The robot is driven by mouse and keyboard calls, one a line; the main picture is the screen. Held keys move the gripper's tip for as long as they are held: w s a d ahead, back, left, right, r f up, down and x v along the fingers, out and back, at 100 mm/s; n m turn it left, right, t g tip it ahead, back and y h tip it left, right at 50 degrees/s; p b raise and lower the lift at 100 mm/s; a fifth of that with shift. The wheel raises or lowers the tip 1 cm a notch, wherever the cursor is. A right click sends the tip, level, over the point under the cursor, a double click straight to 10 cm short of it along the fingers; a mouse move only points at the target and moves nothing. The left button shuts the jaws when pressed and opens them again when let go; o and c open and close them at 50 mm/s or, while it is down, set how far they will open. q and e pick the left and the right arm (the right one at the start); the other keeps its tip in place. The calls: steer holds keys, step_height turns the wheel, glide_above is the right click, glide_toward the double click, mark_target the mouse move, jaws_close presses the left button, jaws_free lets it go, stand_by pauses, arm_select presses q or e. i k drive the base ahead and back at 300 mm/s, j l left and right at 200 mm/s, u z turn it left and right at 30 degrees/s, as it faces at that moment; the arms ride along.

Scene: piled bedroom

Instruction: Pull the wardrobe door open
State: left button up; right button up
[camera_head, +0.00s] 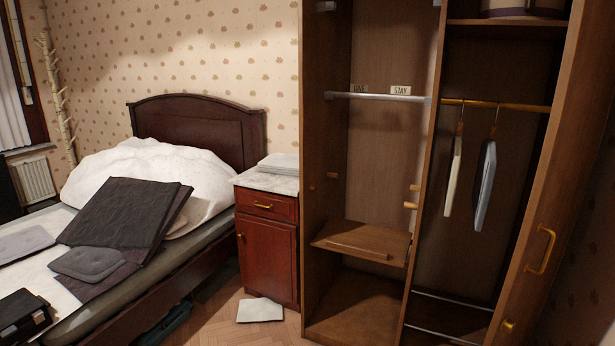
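The wooden wardrobe (427,150) stands on the right, and its inside is in plain view. A brown wooden door panel (562,190) with a curved brass handle (541,250) shows at its right side, steeply angled to my view. A small round brass knob (509,325) is low on the same panel. No door covers the left or the right compartment. Where the panel's hinge is, I cannot tell. Neither of my grippers is in view.
Hangers with clothes (485,185) hang from a rail in the right compartment. A tilted shelf (362,243) is in the left one. A red-brown nightstand (267,232) and a cluttered bed (190,265) stand to the left. A white sheet (260,310) lies on the floor.

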mark_target(586, 83)
steer(key=z, duration=0.65)
steer(key=i+j+z, duration=0.2)
steer(key=j+z, duration=0.15)
steer(key=i+j+z, duration=0.2)
steer(key=j+z, duration=0.15)
steer(key=j, duration=0.15)
steer(key=i+j+z, duration=0.1)
steer(key=j+z, duration=0.6)
steer(key=j, duration=0.25)
